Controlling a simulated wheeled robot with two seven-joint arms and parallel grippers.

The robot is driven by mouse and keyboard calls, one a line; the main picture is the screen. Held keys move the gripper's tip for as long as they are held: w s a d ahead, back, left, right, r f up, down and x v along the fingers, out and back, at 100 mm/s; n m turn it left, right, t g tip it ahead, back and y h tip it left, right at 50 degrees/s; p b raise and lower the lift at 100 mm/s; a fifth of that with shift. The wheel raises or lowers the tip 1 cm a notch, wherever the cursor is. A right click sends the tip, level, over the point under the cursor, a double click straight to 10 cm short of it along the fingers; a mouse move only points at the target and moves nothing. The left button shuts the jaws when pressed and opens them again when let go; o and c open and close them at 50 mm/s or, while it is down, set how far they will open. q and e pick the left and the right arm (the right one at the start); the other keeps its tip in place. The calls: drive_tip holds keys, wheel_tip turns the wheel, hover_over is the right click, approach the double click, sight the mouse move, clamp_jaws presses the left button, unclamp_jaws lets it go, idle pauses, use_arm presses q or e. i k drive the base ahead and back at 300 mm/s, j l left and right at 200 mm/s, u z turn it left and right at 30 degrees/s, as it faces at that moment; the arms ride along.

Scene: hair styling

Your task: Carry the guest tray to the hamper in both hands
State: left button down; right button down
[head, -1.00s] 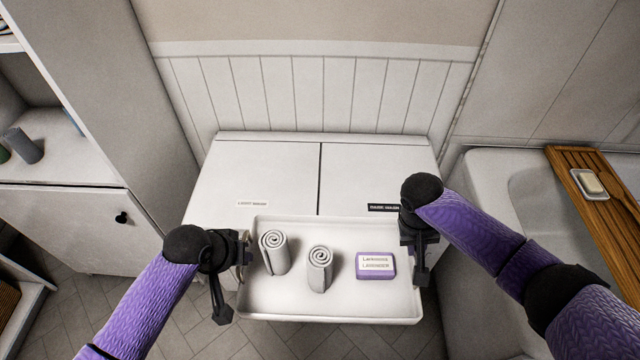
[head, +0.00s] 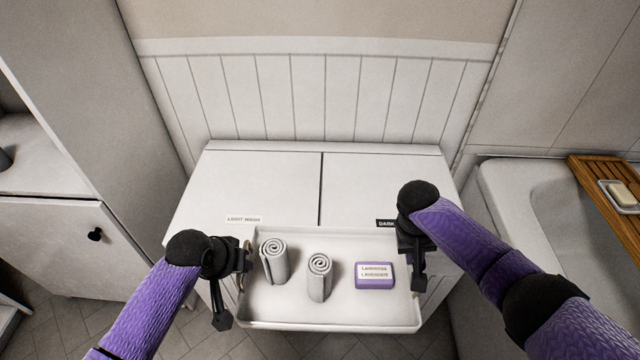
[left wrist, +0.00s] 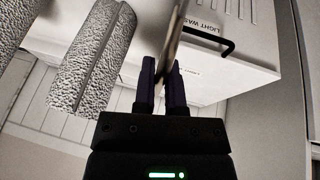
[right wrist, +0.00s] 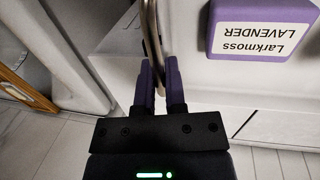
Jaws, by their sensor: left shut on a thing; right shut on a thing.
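The white guest tray (head: 330,313) is held level in front of the hamper's near edge. Two rolled grey towels (head: 274,262) (head: 320,278) stand on it, and a purple and white lavender soap box (head: 375,275) lies to their right. My left gripper (head: 246,262) is shut on the tray's left handle, which shows in the left wrist view (left wrist: 172,45). My right gripper (head: 416,262) is shut on the right handle, seen in the right wrist view (right wrist: 151,35). The white hamper (head: 260,180) has two lids, labelled light wash and dark; my right arm partly hides the second label.
A bathtub (head: 505,190) with a wooden caddy (head: 605,190) and soap dish stands on the right. A white cabinet (head: 50,240) with a black knob is on the left. Both hamper lids are bare. Tiled floor shows below.

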sight(321, 197)
drive_tip(key=i, duration=0.85)
